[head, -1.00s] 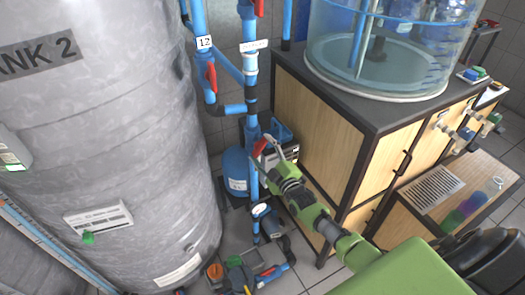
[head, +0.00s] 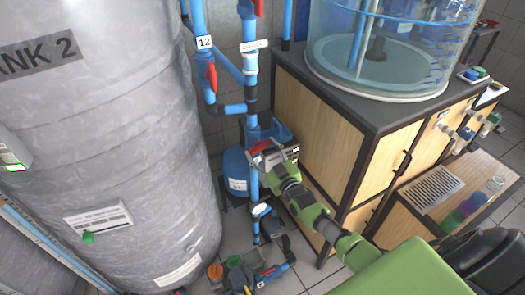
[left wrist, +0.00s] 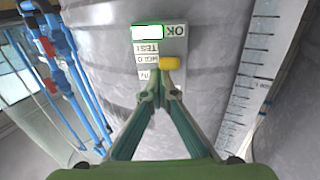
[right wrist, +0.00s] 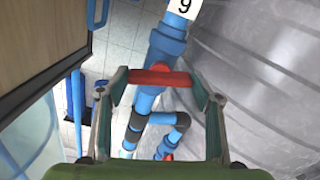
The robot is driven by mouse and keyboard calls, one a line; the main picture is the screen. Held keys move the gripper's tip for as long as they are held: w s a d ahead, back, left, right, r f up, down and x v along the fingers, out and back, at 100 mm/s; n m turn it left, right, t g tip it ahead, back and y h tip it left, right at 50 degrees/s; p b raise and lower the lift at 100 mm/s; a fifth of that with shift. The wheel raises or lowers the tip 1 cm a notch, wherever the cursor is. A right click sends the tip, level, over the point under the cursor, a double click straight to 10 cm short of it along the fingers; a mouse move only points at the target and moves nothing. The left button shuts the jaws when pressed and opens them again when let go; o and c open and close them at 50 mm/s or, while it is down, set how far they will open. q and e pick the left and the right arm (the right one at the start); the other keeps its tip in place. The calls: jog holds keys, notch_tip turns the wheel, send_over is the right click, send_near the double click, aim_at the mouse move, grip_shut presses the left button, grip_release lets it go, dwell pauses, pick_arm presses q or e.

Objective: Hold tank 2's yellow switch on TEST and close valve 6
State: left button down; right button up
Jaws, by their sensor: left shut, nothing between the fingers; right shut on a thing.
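Tank 2 (head: 130,150), grey, fills the left of the head view. Its small panel (left wrist: 178,45) shows upside down in the left wrist view, with a green-edged display, printed labels including TEST, and a yellow switch (left wrist: 171,63). My left gripper (left wrist: 158,78) is shut and empty, its tips at the switch; I cannot tell whether they touch it. My right gripper (head: 264,156) is at the red valve handle beside the cabinet. In the right wrist view, its fingers are shut on the red handle (right wrist: 158,77), which lies across the blue pipe. The pipe's label (right wrist: 184,6) appears inverted, consistent with 6.
A wooden cabinet (head: 318,120) with a clear water tank (head: 385,60) on top stands right of the valve. Blue pipes (head: 199,20), one labelled 12, rise behind. A blue vessel (head: 237,172) and floor fittings (head: 238,275) crowd the space below.

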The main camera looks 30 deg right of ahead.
jog(key=shift+m, duration=1.5)
jog(key=o, duration=1.1)
jog(key=shift+s, duration=0.1)
jog(key=s, duration=1.2)
jog(key=shift+w, duration=0.1)
notch_tip(320, 180, up, 9)
jog(key=p, duration=0.9)
jog(key=shift+r, duration=0.15)
